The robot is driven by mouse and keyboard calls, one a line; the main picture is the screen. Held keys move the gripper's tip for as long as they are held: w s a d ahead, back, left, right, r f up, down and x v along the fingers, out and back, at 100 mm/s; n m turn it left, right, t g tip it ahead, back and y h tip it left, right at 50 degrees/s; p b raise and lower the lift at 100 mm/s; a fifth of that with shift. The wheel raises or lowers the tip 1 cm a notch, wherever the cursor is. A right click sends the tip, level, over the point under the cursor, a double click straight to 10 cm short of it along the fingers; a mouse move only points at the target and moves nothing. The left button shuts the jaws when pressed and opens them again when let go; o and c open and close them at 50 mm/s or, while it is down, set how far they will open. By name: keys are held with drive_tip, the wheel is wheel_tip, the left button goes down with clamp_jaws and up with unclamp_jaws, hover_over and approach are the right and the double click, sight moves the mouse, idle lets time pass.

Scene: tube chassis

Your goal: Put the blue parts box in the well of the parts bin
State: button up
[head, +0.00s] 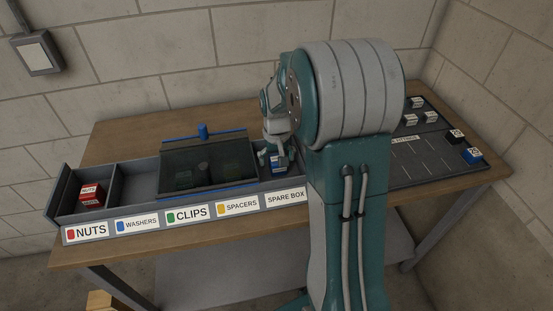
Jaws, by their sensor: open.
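My gripper (276,148) points down over the right part of the parts bin (130,227), partly hidden by my own arm. A small blue-and-white box (277,164) sits directly below it, low in the bin near the Spacers and Spare Box labels. The jaws are open at this box; whether they touch it I cannot tell. Another blue box (472,156) with a white label lies on the dark mat at the far right, apart from my gripper.
A red box (90,194) sits in the Nuts compartment. The compartment to its right looks empty. The dark mat (425,165) on the wooden table (130,130) bears several white boxes and a black one (455,136). My arm hides the bin's right end.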

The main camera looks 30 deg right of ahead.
wheel_tip(320, 180, up, 12)
drive_tip(key=s+a+r+n+t, duration=0.1)
drive_tip(key=s+a+r+t, duration=0.1)
drive_tip(key=s+a, duration=0.4)
drive_tip(key=s+a+r+n+t, duration=0.2)
drive_tip(key=s+a, duration=0.5)
drive_tip(key=s, duration=0.7)
drive_tip(key=shift+s+r+t, duration=0.25)
drive_tip(key=shift+r+t, duration=0.4)
drive_tip(key=shift+t, duration=0.15)
